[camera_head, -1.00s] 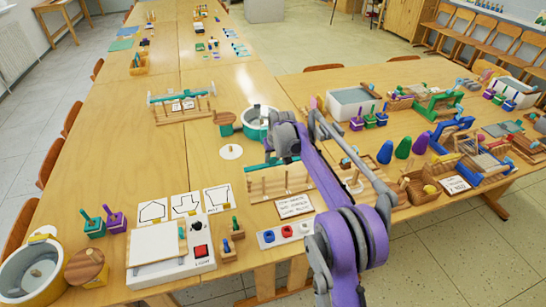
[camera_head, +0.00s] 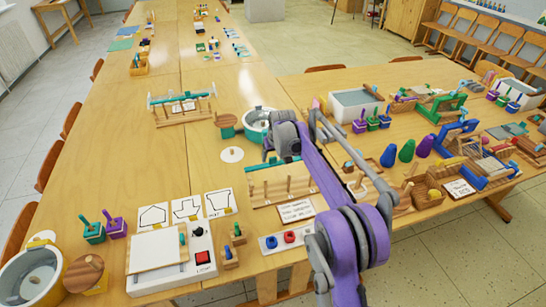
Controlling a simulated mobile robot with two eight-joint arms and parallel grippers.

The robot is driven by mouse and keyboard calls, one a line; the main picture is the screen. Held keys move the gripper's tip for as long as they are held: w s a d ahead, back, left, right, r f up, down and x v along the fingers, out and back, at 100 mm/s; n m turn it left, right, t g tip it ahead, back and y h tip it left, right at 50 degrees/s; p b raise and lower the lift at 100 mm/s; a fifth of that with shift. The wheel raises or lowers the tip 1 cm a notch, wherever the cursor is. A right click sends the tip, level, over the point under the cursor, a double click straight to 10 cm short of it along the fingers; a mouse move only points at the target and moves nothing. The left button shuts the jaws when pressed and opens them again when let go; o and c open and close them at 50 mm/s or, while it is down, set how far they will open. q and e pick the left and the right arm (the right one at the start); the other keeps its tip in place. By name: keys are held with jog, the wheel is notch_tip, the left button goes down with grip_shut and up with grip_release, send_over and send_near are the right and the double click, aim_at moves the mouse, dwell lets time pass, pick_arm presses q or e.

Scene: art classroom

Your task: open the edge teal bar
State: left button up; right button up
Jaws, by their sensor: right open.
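A teal bar (camera_head: 272,163) lies along the top back of a wooden peg rack (camera_head: 268,191) near the table's front edge, partly hidden by my right arm. My right gripper (camera_head: 284,150) is over the rack's back side, close to the teal bar, pointing down. Its fingers are small and partly hidden by its own wrist, and I cannot tell whether they touch the bar. It is open, with nothing seen held. A similar rack with a teal bar (camera_head: 178,97) stands farther back on the left. My left gripper is not in view.
A teal-and-white round pot (camera_head: 257,133) stands just behind my gripper. A white light box (camera_head: 200,240) and a tray with blue and red pieces (camera_head: 272,245) lie in front. Coloured cones (camera_head: 406,151) stand to the right. The left table's middle is mostly clear.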

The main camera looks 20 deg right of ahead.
jog(key=v, duration=1)
jog(key=shift+r, duration=0.2)
jog(key=s+a+r+p, duration=0.1)
jog(key=s, duration=1)
jog(key=s+a+r, duration=0.1)
jog(key=s+r, duration=0.1)
jog(key=s, duration=0.8)
jog(key=s+f, duration=0.5)
jog(key=s, duration=0.5)
jog(key=s+f+p, duration=0.1)
jog(key=s+f, duration=0.4)
jog(key=s, duration=0.5)
jog(key=shift+s+a+f+t, duration=0.2)
jog(key=shift+s+a+t, duration=0.05)
jog(key=shift+a+t, duration=0.2)
